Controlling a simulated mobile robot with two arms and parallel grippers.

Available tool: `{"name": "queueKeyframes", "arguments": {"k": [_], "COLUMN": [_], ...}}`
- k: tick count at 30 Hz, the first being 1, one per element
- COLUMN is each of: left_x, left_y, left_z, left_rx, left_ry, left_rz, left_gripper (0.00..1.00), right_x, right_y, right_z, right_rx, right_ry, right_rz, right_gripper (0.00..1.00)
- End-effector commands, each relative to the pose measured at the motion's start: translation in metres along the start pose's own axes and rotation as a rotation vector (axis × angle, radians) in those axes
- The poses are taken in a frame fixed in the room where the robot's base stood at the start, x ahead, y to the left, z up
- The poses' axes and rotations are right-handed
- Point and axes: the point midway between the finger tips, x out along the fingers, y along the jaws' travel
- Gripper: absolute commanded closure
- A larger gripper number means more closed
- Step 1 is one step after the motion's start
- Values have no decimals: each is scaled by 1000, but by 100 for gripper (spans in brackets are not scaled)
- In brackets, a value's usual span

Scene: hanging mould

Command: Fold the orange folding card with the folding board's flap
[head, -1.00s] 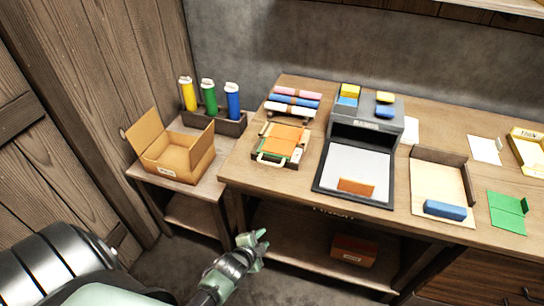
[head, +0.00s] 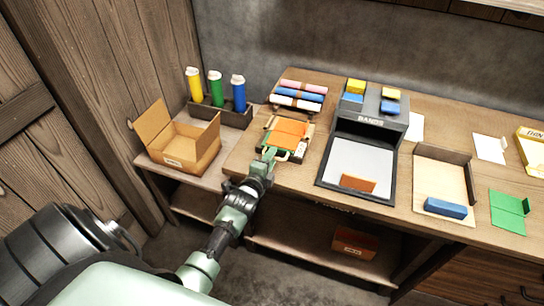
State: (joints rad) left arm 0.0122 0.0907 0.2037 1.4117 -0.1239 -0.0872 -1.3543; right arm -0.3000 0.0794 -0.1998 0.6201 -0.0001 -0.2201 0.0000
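The folding board (head: 301,146) lies near the left end of the workbench. The orange folding card (head: 290,130) lies on it, its near part partly covered by my gripper. The board's flap has a pale handle at its near edge, now mostly hidden behind my gripper. My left gripper (head: 269,153) is at the board's near left edge, over or beside that handle. It is too small to tell whether the fingers are open or closed on the handle. My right gripper is not in view.
An open cardboard box (head: 185,148) and a rack with coloured bottles (head: 216,90) stand on the low left table. Rolls (head: 300,93) lie behind the board. The bands box (head: 371,117) with its grey tray (head: 358,168) is close on the right. A green card (head: 508,211) lies far right.

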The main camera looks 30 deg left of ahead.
Motion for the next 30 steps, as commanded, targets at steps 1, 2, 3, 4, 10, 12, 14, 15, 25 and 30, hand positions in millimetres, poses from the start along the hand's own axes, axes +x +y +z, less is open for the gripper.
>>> {"name": "queueKeyframes", "arguments": {"k": [1, 2, 3, 4, 10, 12, 14, 15, 25, 30], "left_x": [5, 8, 10, 11, 13, 13, 13, 13, 13, 13], "left_y": [0, 0, -1, -1, 0, 0, 0, 0, 0, 0], "left_z": [0, 0, 0, 0, 0, 0, 0, 0, 0, 0], "left_rx": [0, 0, -1, -1, -1, -1, -1, -1, -1, -2], "left_ry": [0, 0, 0, 0, 0, 0, 0, 0, 0, 0], "left_rz": [-1, 0, -1, -1, 1, 1, 1, 1, 1, 1], "left_gripper": [69, 69, 69, 69, 69, 69, 80, 91, 100, 100], "right_x": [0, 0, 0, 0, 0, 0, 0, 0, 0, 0], "right_y": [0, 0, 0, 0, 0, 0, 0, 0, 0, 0], "right_z": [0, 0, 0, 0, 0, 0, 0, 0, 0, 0], "right_rx": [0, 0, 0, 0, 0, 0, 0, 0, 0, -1], "right_ry": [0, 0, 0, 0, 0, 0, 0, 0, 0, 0], "right_rz": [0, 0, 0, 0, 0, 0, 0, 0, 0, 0], "right_gripper": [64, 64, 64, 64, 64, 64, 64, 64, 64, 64]}}
